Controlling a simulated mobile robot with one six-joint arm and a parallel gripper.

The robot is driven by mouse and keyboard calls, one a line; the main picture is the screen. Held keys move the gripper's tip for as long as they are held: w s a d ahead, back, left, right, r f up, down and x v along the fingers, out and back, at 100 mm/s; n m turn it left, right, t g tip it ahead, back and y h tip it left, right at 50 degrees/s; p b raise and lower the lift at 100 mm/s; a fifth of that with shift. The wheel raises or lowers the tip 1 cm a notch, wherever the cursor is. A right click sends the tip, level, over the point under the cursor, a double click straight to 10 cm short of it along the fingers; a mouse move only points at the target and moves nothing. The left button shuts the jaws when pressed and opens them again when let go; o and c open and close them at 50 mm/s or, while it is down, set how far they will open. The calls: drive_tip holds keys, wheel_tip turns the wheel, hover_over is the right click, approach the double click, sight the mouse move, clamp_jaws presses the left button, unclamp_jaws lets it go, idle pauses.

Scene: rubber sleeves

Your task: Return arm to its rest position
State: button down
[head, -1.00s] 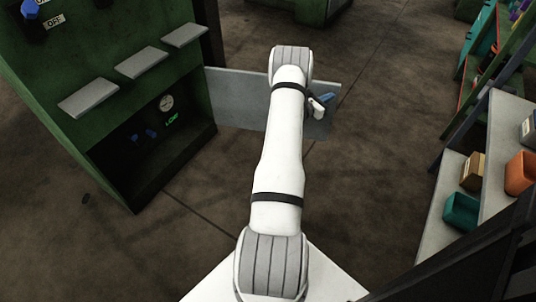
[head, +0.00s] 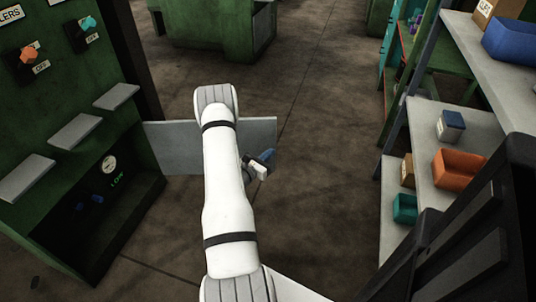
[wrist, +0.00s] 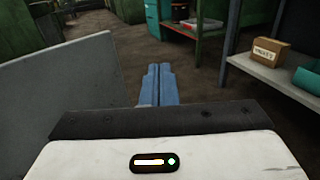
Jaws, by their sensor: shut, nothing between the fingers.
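My gripper (wrist: 158,84) shows in the wrist view as two blue fingers pressed together, with nothing between them. In the head view my gripper (head: 264,158) is small, to the right of my white arm, and partly hidden by the wrist. My arm stretches forward from the bottom of the picture. The fingers point out over open floor and touch nothing that I can see.
A green cabinet (head: 72,118) with grey ledges and knobs stands at left, its grey panel (head: 165,145) swung out behind my arm. At right, shelves (head: 455,207) hold an orange bin (head: 458,168), a teal bin (head: 405,208) and boxes. Brown floor (head: 325,110) lies free between.

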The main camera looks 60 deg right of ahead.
drive_tip(key=shift+s+a, duration=0.25)
drive_tip(key=shift+a, duration=0.2)
